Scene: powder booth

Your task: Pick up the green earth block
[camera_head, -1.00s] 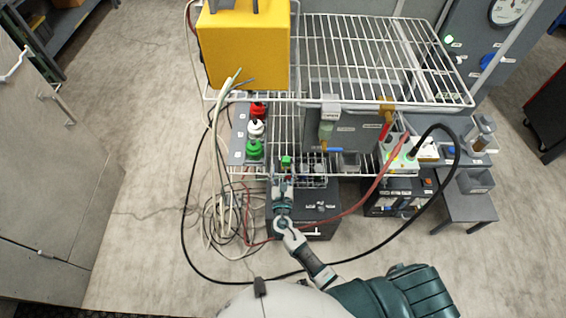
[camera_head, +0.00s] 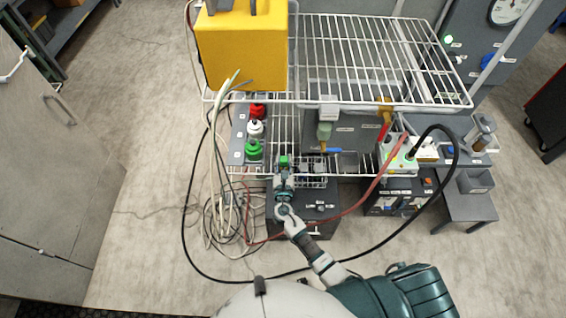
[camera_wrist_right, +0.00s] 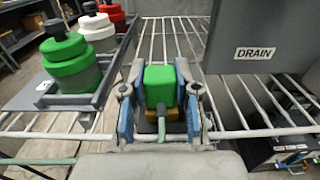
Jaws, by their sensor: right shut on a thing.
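The green earth block (camera_wrist_right: 160,86) is a small green box with a green lead at its near side. In the right wrist view it sits between the two blue-padded fingers of my right gripper (camera_wrist_right: 159,108), which is shut on it. A yellow-orange piece shows just under the block. In the head view the block (camera_head: 284,161) shows at the tip of my right gripper (camera_head: 284,172), over the front of the lower wire shelf (camera_head: 285,123). Whether the block touches anything below is hidden. My left gripper is not in view.
A grey rack with red, white and green round-capped containers (camera_wrist_right: 74,62) stands just left of the gripper. A grey box labelled DRAIN (camera_wrist_right: 254,40) is close on the right. A red cable (camera_head: 350,207) and black cable (camera_head: 191,228) loop nearby. A yellow box (camera_head: 240,50) stands on the upper shelf.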

